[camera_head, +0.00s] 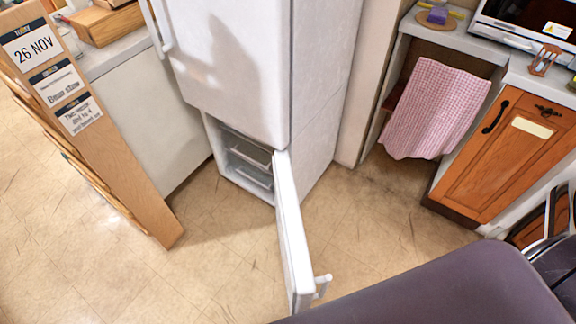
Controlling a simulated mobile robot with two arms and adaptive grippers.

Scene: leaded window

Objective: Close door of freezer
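The white fridge-freezer (240,60) stands at the back centre with its upper door shut. Its lower freezer compartment (245,162) is open, showing drawers inside. The freezer door (290,235) is hinged on the right side of the body and swings out toward me, seen nearly edge-on. Its handle (322,285) is at the free end, on the right-hand face of the door, close to my dark body at the bottom. Neither of my grippers is in view.
A wooden board with labels (90,120) stands at the left, beside a counter (120,55). At the right are a checked pink cloth (436,108) and a wooden cabinet (500,150). Tiled floor (200,265) is clear left of the door.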

